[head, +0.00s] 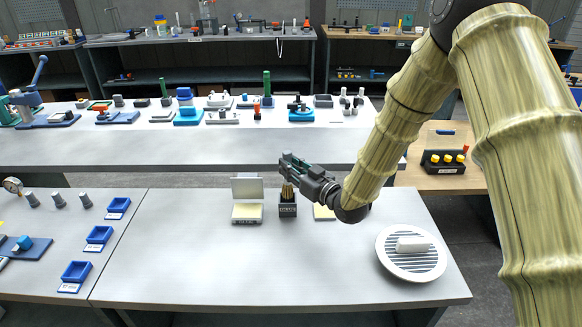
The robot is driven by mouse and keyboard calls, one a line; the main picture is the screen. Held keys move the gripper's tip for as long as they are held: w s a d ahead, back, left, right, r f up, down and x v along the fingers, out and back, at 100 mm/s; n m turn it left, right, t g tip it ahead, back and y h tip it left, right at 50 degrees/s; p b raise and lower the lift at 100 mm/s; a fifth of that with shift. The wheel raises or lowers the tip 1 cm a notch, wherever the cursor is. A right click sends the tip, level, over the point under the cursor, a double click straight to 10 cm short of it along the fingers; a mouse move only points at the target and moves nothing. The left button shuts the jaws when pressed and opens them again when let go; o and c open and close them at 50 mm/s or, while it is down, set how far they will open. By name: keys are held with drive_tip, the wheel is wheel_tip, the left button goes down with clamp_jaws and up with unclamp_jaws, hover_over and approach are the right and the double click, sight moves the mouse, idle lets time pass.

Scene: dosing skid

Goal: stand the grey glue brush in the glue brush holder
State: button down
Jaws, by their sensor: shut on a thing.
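My gripper (288,161) is above the middle of the near grey table, pointing to the left. It is shut on what appears to be the grey glue brush, whose handle is mostly hidden by the jaws. Below the jaws, tan bristles (287,190) show at the mouth of a dark, labelled box, which looks like the glue brush holder (288,210). I cannot tell whether these bristles belong to the held brush or how deep they sit in the holder.
An open grey case (247,213) stands just left of the holder. A round white slatted dish (411,272) with a white block is at the right. The table's front is clear.

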sight(290, 185)
drive_tip(key=shift+f+b, duration=2.05)
drive_tip(key=shift+f, duration=1.25)
drive_tip(key=c, duration=1.2)
unclamp_jaws()
drive_tip(key=shift+c, duration=0.2)
drive_tip(key=shift+d, duration=0.1)
drive_tip(key=v, duration=1.2)
drive_tip(key=shift+f, duration=0.1)
